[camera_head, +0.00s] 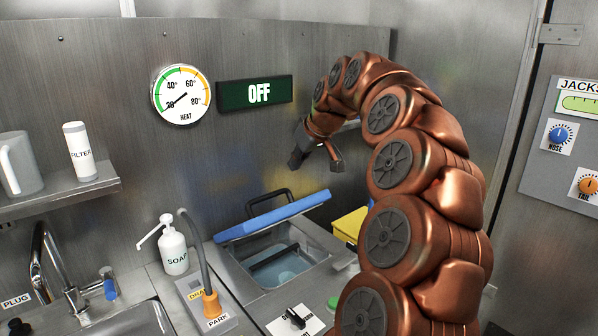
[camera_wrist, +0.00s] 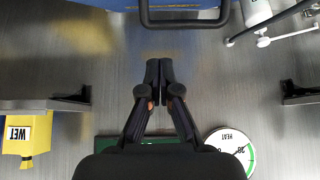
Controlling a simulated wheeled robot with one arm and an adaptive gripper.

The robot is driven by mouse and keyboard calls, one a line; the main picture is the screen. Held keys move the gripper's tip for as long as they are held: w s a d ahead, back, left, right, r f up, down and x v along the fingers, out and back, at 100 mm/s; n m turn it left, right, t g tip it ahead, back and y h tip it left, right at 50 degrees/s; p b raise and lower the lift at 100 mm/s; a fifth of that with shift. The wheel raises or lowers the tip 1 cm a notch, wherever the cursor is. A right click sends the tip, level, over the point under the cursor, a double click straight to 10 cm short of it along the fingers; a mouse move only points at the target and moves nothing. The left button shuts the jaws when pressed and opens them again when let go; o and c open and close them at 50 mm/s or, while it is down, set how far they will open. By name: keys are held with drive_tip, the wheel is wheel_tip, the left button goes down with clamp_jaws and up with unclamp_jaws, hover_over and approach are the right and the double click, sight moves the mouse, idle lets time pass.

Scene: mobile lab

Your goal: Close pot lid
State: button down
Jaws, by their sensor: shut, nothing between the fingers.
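The pot is a square steel basin (camera_head: 318,271) set in the counter, with clear liquid visible inside. Its blue lid (camera_head: 272,217) stands raised at the pot's back edge, so the pot is open. The lid's black handle (camera_head: 268,196) sticks up behind it on the wall side. The lid (camera_wrist: 185,4) and handle (camera_wrist: 184,23) also show at the top of the wrist view. My gripper (camera_wrist: 159,66) is shut and empty, its fingertips pointing toward the handle but apart from it. In the head view it hangs above the lid, near the back wall.
A soap bottle (camera_head: 173,245) and a grey hose with an orange nozzle (camera_head: 211,303) stand left of the pot. A yellow box (camera_head: 348,224) is right of it. A shelf (camera_head: 75,192) juts out at left.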

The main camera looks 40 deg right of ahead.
drive_tip(key=w+d+r+g+p, duration=0.3)
drive_tip(key=g+p, duration=0.3)
drive_tip(key=p, duration=0.6)
drive_tip(key=f+p, duration=0.1)
drive_tip(key=f, duration=0.2)
drive_tip(key=w+f, duration=0.1)
drive_tip(key=f, duration=0.2)
drive_tip(key=f+p, duration=0.1)
drive_tip(key=f, duration=0.1)
drive_tip(key=shift+w+f+p, duration=0.25)
drive_tip(key=shift+f+p, duration=0.1)
drive_tip(key=shift+f, duration=0.05)
drive_tip(key=shift+s+a+f+p, duration=0.1)
drive_tip(key=shift+s+f+p, duration=0.15)
drive_tip(key=shift+s+f, duration=0.25)
drive_tip(key=shift+s+d+f+p, duration=0.1)
drive_tip(key=shift+s+f+p, duration=0.2)
drive_tip(key=shift+f, duration=0.4)
drive_tip(key=shift+s+a+f+p, duration=0.1)
drive_tip(key=shift+s+f+p, duration=0.1)
drive_tip(key=shift+s+f, duration=0.3)
drive_tip(key=shift+w+f, duration=0.1)
drive_tip(key=shift+f, duration=0.05)
